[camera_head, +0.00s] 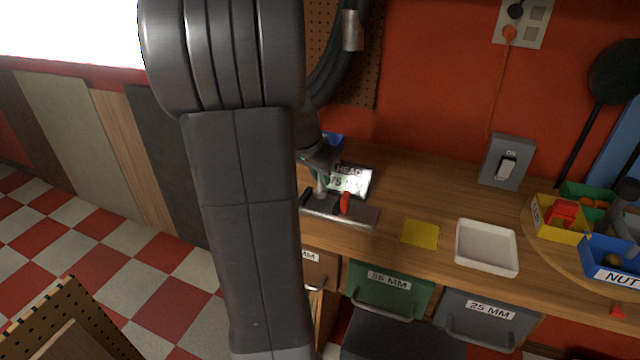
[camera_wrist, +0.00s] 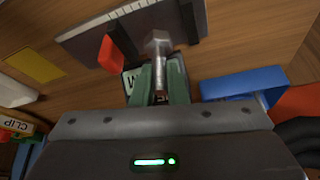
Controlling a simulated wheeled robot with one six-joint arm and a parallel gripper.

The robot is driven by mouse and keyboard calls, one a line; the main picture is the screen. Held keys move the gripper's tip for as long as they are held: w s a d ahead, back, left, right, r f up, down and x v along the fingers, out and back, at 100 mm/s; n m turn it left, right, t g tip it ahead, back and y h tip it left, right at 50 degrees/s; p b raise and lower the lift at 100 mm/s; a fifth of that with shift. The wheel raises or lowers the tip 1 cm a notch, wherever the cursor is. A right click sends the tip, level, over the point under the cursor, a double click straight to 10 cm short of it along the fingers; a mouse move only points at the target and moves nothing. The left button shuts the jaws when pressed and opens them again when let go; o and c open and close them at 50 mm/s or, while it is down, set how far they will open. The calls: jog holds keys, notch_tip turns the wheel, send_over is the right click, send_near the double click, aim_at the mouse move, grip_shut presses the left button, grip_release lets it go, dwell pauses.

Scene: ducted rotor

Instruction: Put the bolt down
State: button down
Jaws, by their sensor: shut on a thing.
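In the wrist view a grey metal bolt (camera_wrist: 158,44) with a hexagonal head points away from my gripper (camera_wrist: 160,78). The two green fingers are shut on its shank, and the head sticks out beyond the fingertips. The bolt head is over or beside the grey measuring gauge (camera_wrist: 184,22); I cannot tell whether they touch. In the head view my gripper (camera_head: 321,174) is at the left end of the gauge (camera_head: 357,216), partly hidden by my arm. The bolt is small and hard to make out there.
The gauge has a red slider (camera_head: 345,203), with a sign (camera_head: 350,181) behind it. To the right are a yellow pad (camera_head: 421,234), an empty white tray (camera_head: 486,247) and several bins, one blue (camera_head: 612,258). A blue bin (camera_wrist: 245,84) is near my gripper.

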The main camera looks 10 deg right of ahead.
jog(key=shift+f, duration=1.2)
jog(key=shift+f, duration=0.15)
jog(key=c, duration=1.4)
grip_release()
jog(key=shift+c, duration=0.2)
jog(key=shift+r, duration=0.3)
jog(key=v, duration=1.1)
jog(key=shift+a+r, duration=0.15)
jog(key=shift+r, duration=0.15)
jog(key=shift+s, duration=0.1)
